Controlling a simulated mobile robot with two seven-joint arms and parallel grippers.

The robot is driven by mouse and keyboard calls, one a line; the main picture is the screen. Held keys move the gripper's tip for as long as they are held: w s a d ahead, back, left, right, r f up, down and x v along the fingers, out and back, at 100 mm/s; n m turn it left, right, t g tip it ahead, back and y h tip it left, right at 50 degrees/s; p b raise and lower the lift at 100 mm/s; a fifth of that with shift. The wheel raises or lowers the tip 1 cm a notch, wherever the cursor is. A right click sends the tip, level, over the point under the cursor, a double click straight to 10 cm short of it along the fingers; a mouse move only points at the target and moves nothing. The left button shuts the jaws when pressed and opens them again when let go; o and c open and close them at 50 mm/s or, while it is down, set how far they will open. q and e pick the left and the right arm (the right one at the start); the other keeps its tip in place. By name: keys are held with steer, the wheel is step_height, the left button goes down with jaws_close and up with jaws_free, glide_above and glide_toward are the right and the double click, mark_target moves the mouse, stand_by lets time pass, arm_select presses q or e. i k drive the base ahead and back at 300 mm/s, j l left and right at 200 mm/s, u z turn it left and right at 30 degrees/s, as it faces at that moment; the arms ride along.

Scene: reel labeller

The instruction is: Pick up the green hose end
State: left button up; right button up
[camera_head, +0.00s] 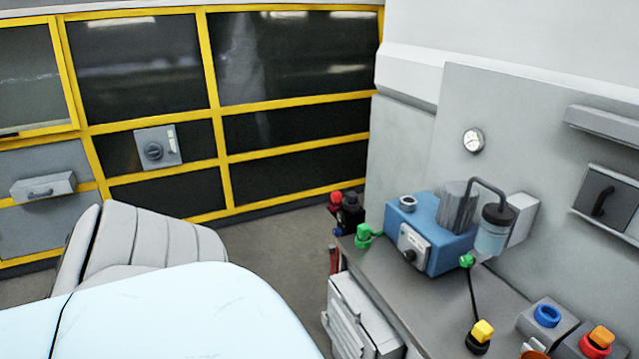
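Two green fittings show near the blue pump unit (436,238) on the grey bench. One green fitting (364,236) is at the pump's left side, by the bench's left edge. The other green piece (467,261) is at the pump's right, below the clear jar (492,236), where a thin dark hose (473,295) runs down towards a yellow-topped black connector (482,335). I cannot tell for certain which green piece is the hose end. Neither of my grippers is in view.
Blue (547,315) and red-orange (598,341) fittings sit on grey blocks at the bench's right. Red and black parts (346,208) stand beyond its left edge. A grey wall with a gauge (474,139) backs it. The bench top between pump and blocks is mostly bare.

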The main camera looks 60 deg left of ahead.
mark_target(363, 230)
steer(key=u, duration=1.75)
steer(key=i+j+z, duration=0.2)
steer(key=i+j, duration=0.2)
steer(key=i+j+z, duration=0.2)
steer(key=i+j, duration=0.2)
steer(key=i+j+z, duration=0.2)
steer(key=i+j, duration=0.15)
steer(key=j, duration=0.25)
